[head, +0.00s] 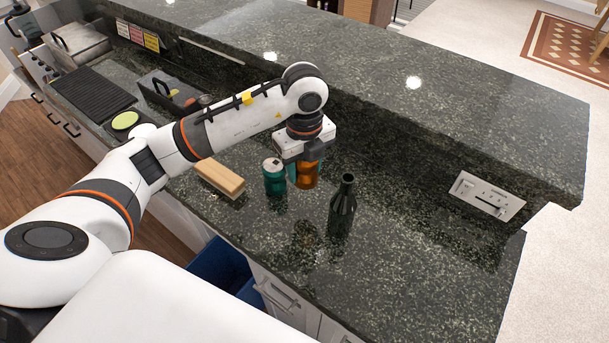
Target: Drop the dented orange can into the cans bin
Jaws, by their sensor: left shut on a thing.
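My left gripper (305,165) points down over the dark granite counter and is shut on an orange can (307,177). Its fingers and body hide the can's upper part, and I cannot make out a dent. The can's reflection lies well below it in the counter, so it is held above the surface. A blue bin (222,268) stands below the counter's front edge, partly hidden by my own body; I see no label saying it is for cans. My right gripper is not in view.
A teal can (274,178) stands just left of the held can. A dark bottle (343,206) stands upright to the right. A wooden-topped block (219,178) lies near the front edge. A raised ledge (420,85) runs behind. The counter's right part is clear.

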